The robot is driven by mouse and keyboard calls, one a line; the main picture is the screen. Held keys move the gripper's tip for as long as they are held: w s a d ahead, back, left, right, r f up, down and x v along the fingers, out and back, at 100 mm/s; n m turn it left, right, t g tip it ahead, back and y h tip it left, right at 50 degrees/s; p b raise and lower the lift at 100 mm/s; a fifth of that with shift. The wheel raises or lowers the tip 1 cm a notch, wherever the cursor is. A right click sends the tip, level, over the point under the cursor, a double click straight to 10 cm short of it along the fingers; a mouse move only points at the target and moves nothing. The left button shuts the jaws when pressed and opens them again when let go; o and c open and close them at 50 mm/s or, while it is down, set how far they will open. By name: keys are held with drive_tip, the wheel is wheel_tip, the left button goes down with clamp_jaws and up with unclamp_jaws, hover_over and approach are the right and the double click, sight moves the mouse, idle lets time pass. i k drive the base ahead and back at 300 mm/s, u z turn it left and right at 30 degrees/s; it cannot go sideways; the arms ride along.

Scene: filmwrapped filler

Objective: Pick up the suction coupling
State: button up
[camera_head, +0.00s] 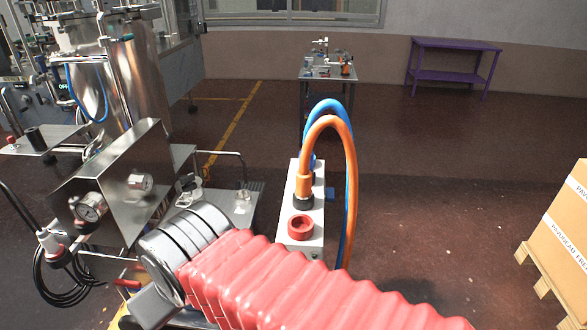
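I cannot tell for sure which part is the suction coupling. A white box-shaped post (313,230) stands near the middle, with an orange hose (349,190) and a blue hose (333,103) arching over it. The orange hose ends in a thick orange fitting (303,186) with a dark collar, seated on top of the post. A red open ring (300,227) sits on the post's top in front of that fitting. My arm, in a red ribbed sleeve with a grey metal joint, crosses the lower foreground and hides the post's base. My gripper's fingers are not visible.
A steel filling machine (120,80) with a gauge panel (120,180) fills the left side. A small table (327,72) with small items and a purple bench (452,77) stand at the back. A carton (565,225) on a pallet stands at right. The floor between is clear.

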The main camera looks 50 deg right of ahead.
sight(311, 163)
drive_tip(key=z, duration=0.05)
drive_tip(key=i, duration=1)
drive_tip(key=u, duration=0.05)
